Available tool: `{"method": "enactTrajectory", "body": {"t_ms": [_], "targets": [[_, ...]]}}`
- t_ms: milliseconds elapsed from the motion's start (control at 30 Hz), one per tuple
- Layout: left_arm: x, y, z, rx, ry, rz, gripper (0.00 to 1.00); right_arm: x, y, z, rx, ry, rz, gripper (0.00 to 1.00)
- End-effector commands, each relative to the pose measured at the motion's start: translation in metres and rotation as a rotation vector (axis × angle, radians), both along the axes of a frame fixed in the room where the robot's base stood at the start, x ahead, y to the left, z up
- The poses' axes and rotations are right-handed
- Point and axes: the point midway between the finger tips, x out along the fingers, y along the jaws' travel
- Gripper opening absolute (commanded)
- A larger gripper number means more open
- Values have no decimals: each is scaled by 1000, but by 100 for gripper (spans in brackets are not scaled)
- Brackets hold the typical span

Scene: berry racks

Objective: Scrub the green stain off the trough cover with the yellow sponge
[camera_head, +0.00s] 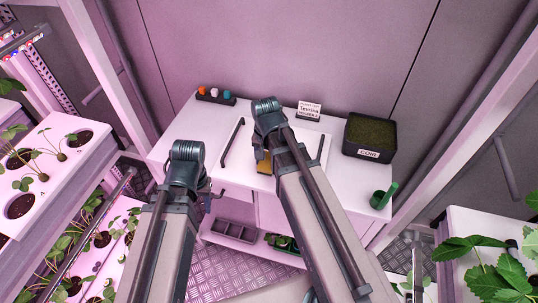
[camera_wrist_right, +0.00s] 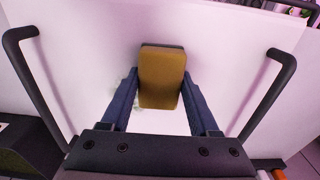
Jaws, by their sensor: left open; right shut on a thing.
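The yellow sponge (camera_wrist_right: 161,78) is between the fingers of my right gripper (camera_wrist_right: 160,98), which is shut on it. It also shows in the head view (camera_head: 263,165), at the near part of the white trough cover (camera_head: 246,145). The cover, with two black handles, fills most of the right wrist view (camera_wrist_right: 225,60). I cannot tell whether the sponge touches the cover. Faint pale marks show beside and below the sponge; no clear green stain is visible, and part of the cover is hidden by the sponge and arm. My left gripper (camera_head: 213,193) is open and empty at the table's front left.
A small sign (camera_head: 309,109) and a dark rack with coloured pieces (camera_head: 216,96) stand at the back. Planters flank both sides.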

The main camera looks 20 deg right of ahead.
Motion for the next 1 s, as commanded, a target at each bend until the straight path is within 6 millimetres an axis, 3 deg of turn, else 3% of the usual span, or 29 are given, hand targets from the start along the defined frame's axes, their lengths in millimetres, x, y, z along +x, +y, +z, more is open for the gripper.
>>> {"method": "enactTrajectory", "body": {"t_ms": [367, 767, 1000], "targets": [[0, 0, -1, 0, 0, 0, 49, -10, 7, -1, 2, 3, 2, 17], [0, 0, -1, 0, 0, 0, 49, -36, 24, -1, 2, 3, 2, 17], [0, 0, -1, 0, 0, 0, 49, -38, 24, -1, 1, 2, 0, 17]]}}
